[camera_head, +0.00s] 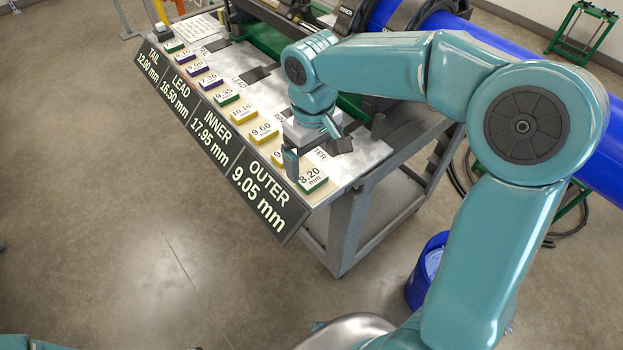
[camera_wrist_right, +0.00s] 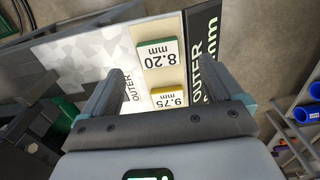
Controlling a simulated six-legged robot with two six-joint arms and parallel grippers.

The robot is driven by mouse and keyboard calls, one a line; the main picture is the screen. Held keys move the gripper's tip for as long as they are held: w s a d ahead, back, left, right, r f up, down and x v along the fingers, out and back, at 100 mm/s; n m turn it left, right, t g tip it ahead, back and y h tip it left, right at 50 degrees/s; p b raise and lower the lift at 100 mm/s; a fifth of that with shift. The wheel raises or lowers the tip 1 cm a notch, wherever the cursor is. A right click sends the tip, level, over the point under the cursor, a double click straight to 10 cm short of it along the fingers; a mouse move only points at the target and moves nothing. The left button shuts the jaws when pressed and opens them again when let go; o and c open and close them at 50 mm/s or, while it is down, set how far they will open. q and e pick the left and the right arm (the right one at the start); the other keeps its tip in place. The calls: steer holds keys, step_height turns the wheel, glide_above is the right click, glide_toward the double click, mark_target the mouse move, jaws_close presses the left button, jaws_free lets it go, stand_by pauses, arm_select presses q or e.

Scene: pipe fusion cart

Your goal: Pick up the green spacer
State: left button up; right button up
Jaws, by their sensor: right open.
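A green spacer labelled 8.20 mm (camera_head: 312,181) lies at the near end of the row on the cart. It also shows in the right wrist view (camera_wrist_right: 158,55), upper middle, beyond a yellow 9.75 mm spacer (camera_wrist_right: 169,97). My right gripper (camera_head: 314,156) is open above this end of the row, one finger in front of the 9.75 spacer in the head view. In the wrist view its fingers (camera_wrist_right: 167,68) stand either side of these spacers, holding nothing. Other green spacers are the 9.35 mm one (camera_head: 227,97) and one at the far end (camera_head: 174,46). My left gripper is out of view.
Yellow 9.60 (camera_head: 263,132) and 10.10 (camera_head: 243,115) spacers and several purple ones line the cart edge. A black sign board (camera_head: 208,122) slopes along the front. A blue pipe (camera_head: 480,35) lies behind. A blue bin (camera_head: 424,276) stands below right.

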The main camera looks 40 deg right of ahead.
mark_target(314, 180)
steer(key=shift+s+a+f, duration=0.1)
steer(key=shift+s+f, duration=0.05)
steer(key=shift+s, duration=0.1)
steer(key=shift+f, duration=0.4)
steer(key=f, duration=0.4)
steer(key=shift+w+d+f, duration=0.1)
steer(key=shift+w+d, duration=0.15)
steer(key=shift+d, duration=0.05)
steer(key=shift+a+f, duration=0.1)
steer(key=shift+f, duration=0.05)
steer(key=shift+c, duration=1.2)
steer(key=c, duration=0.9)
